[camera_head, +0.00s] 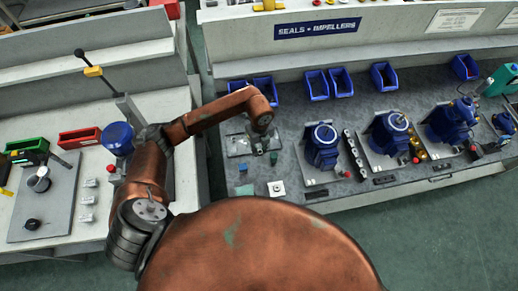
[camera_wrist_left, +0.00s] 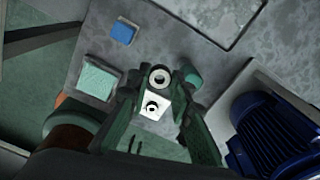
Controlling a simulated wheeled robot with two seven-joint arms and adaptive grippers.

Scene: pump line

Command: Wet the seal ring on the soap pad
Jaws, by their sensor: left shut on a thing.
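My left gripper (camera_head: 259,149) is over the grey bench. In the left wrist view its green fingers (camera_wrist_left: 160,88) are closed in around a small grey ring (camera_wrist_left: 159,77) with a dark hole, which looks like the seal ring. A white square piece (camera_wrist_left: 153,106) with a dark round centre shows between the fingers; it lies on the bench in the head view (camera_head: 277,188). A flat teal pad (camera_wrist_left: 97,78) and a smaller blue block (camera_wrist_left: 123,32) lie left of the fingers; I cannot tell which is the soap pad. The ring is apart from both. My right gripper is out of view.
A blue pump (camera_wrist_left: 270,135) stands close on the right, and more pumps (camera_head: 390,132) continue along the bench. Blue bins (camera_head: 341,82) line the back. A left-hand bench (camera_head: 90,205) carries a red bin (camera_head: 79,137) and a green bin (camera_head: 27,145).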

